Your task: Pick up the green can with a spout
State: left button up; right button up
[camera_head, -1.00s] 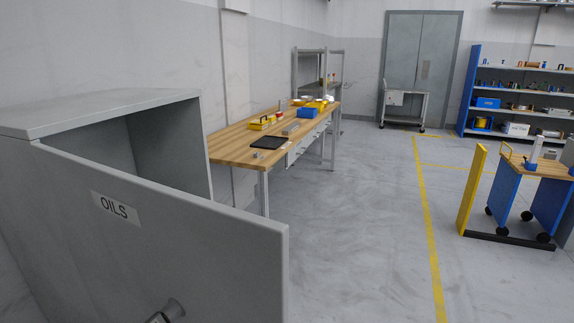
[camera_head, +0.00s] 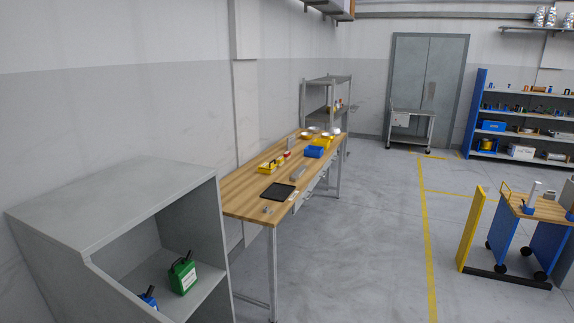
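The green can with a spout (camera_head: 183,276) stands upright inside the grey open-fronted cabinet (camera_head: 120,194), on its shelf near the right wall. It has a white label on its front and a dark spout pointing up. Its whole front is visible. A blue can (camera_head: 149,297) stands to its left, partly hidden by the cabinet's front edge. Neither of my grippers shows in this view.
A long wooden workbench (camera_head: 240,193) with a black tablet, a yellow toolbox and a blue bin stands behind the cabinet. A blue cart with a wooden top (camera_head: 535,208) and a yellow post (camera_head: 471,230) stand at right. The middle floor is clear.

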aim_at(182, 274)
jog(key=j+u, duration=0.15)
jog(key=u, duration=0.65)
jog(key=i+l+u, duration=0.2)
jog(key=l+u, duration=0.15)
jog(key=l, duration=0.45)
jog(key=i+l+u, duration=0.15)
jog(key=l+u, duration=0.15)
jog(key=l, duration=0.5)
jog(key=l+u, duration=0.35)
jog(key=l, duration=0.45)
